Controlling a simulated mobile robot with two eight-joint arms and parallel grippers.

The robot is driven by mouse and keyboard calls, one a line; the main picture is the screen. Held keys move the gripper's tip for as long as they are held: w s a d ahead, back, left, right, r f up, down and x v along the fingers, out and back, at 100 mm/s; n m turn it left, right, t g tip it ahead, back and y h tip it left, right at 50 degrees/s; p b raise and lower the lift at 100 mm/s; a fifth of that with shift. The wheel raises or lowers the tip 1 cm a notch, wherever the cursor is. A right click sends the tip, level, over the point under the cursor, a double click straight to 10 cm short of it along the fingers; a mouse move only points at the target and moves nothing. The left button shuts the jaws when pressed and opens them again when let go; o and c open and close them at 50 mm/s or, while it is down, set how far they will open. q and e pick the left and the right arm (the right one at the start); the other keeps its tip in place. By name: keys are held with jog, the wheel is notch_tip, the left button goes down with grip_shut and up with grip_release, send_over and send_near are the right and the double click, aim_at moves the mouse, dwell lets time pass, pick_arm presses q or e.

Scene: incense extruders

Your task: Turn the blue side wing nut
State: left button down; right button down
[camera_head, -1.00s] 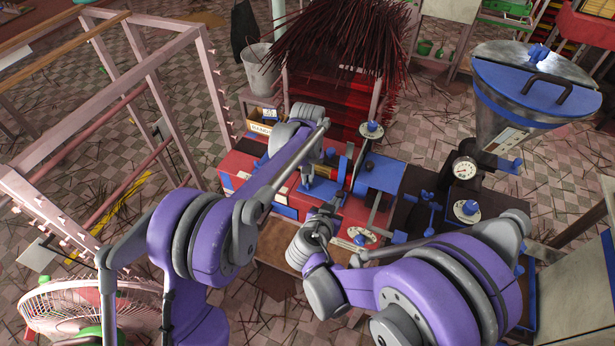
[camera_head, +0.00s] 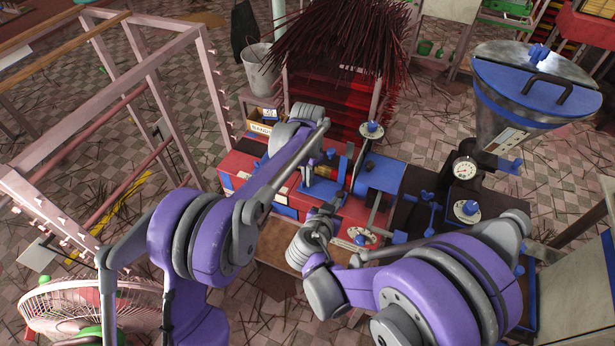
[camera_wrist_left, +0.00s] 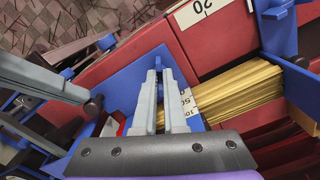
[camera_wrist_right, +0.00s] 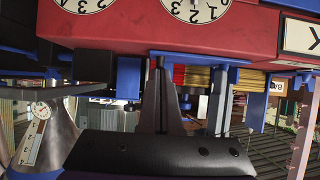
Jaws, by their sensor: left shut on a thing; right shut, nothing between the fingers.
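The extruder is a red machine (camera_head: 352,208) with blue fittings, in the middle of the head view. My left gripper (camera_head: 308,168) is at its left part. In the left wrist view my left gripper (camera_wrist_left: 160,74) is shut on a small part over a blue plate (camera_wrist_left: 128,85); the fingers hide most of that part, and I cannot tell for sure that it is the side wing nut. My right gripper (camera_head: 330,208) is shut and empty at the machine's front. In the right wrist view my right gripper (camera_wrist_right: 163,66) is in front of a blue frame (camera_wrist_right: 196,57).
Yellow sticks (camera_wrist_left: 237,90) lie beside my left fingers. A rack of dark incense sticks (camera_head: 340,35) stands behind the machine. A large hopper (camera_head: 510,120) and a gauge (camera_head: 465,168) are at right. A pink frame (camera_head: 165,90) and a fan (camera_head: 75,305) are at left.

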pick_arm(q)
jog(key=shift+m, duration=1.6)
jog(key=c, duration=1)
grip_release()
jog(key=shift+r, duration=0.1)
notch_tip(320, 180, up, 12)
jog(key=shift+f, duration=0.1)
jog(key=shift+o, duration=0.4)
